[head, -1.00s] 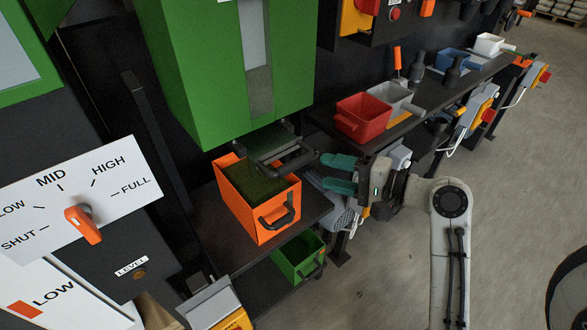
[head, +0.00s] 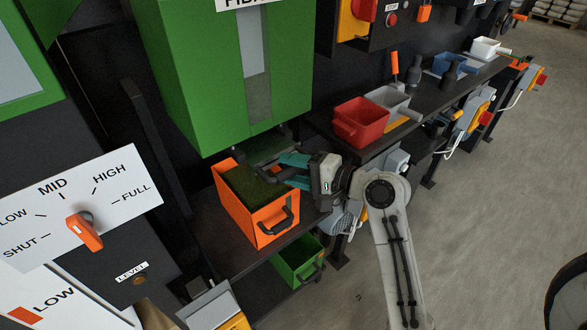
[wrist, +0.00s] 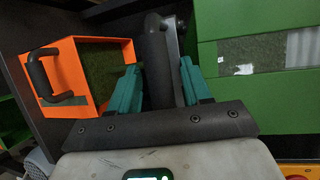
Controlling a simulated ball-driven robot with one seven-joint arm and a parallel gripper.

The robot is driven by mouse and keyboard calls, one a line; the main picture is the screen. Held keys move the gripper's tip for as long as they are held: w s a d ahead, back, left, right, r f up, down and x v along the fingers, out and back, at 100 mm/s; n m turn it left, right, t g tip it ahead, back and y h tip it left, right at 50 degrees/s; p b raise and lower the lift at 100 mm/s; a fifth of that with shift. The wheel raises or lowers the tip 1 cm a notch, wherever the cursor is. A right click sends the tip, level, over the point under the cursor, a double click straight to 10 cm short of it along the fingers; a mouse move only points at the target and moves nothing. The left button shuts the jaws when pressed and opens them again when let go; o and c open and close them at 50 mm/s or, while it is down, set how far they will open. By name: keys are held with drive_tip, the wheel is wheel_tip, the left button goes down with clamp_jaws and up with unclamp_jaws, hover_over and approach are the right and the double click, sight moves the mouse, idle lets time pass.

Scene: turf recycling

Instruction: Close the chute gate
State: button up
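The chute gate (head: 264,149) is a dark flat slide under the green hopper (head: 235,75), pulled out over the orange bin (head: 268,222). Its black bar handle (wrist: 157,60) stands between my teal fingers in the wrist view. My gripper (head: 282,169) is at the gate's front, just above the bin's right rim. The fingers (wrist: 160,80) look open, one on each side of the handle. I cannot tell whether either finger touches it. The handle is mostly hidden by my fingers in the head view.
The orange bin holds green turf and sits on a dark shelf. A green bin (head: 299,259) is below. A red bin (head: 361,122) and a grey bin (head: 388,100) stand on the bench at right. A dial panel (head: 80,205) is at left. Open floor lies at right.

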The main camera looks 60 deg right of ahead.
clamp_jaws()
idle(0.3)
drive_tip(key=w, duration=0.2)
drive_tip(key=w+d+p, duration=0.1)
drive_tip(key=shift+w+d+f, duration=0.1)
drive_tip(key=shift+w, duration=0.25)
drive_tip(key=shift+o, duration=0.6)
unclamp_jaws()
drive_tip(key=shift+s, duration=0.15)
drive_tip(key=b+v, duration=0.1)
drive_tip(key=v, duration=0.9)
drive_tip(key=shift+s, duration=0.3)
